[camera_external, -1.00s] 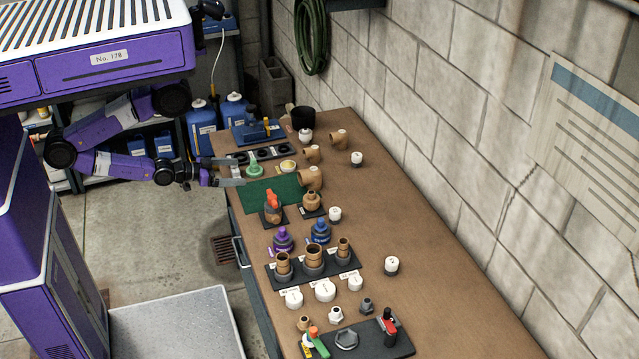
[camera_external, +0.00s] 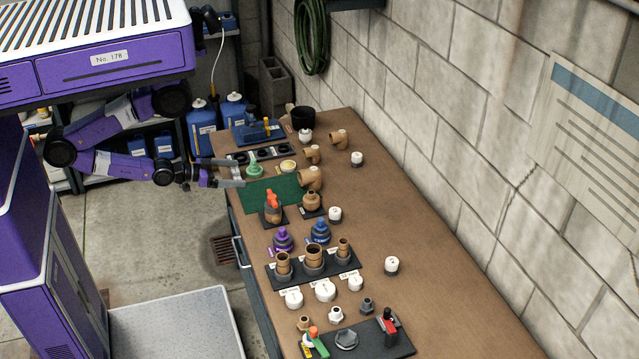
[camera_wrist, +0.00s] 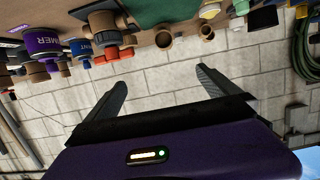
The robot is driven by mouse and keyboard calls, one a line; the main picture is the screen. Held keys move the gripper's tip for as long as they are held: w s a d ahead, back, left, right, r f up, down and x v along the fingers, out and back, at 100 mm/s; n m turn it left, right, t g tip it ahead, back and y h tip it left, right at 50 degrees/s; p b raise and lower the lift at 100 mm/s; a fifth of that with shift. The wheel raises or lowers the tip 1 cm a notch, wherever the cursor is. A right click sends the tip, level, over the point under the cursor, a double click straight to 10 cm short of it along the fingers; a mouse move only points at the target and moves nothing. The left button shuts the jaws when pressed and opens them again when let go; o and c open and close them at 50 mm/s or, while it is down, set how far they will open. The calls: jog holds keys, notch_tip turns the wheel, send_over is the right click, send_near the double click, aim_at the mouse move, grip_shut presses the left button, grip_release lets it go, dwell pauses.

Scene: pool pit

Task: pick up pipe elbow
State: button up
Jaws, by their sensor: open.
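Three tan pipe elbows stand on the bench's far part: a larger one (camera_external: 311,178) by the green mat's right edge, a smaller one (camera_external: 313,154) behind it, and another (camera_external: 339,139) toward the wall. I cannot tell which one the task means. My gripper (camera_external: 238,177) is open and empty at the bench's left edge, left of the elbows and apart from them. In the wrist view, the fingers of my gripper (camera_wrist: 162,80) are spread with only the block wall between them. A tan elbow (camera_wrist: 164,38) shows upside down near the top there.
The green mat (camera_external: 262,194) lies just right of my gripper. A green-topped fitting (camera_external: 254,170) and a yellow-topped tub (camera_external: 288,166) stand close by. The bench's right side along the wall is mostly clear.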

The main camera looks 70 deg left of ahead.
dwell(0.3)
jog(key=c, duration=0.8)
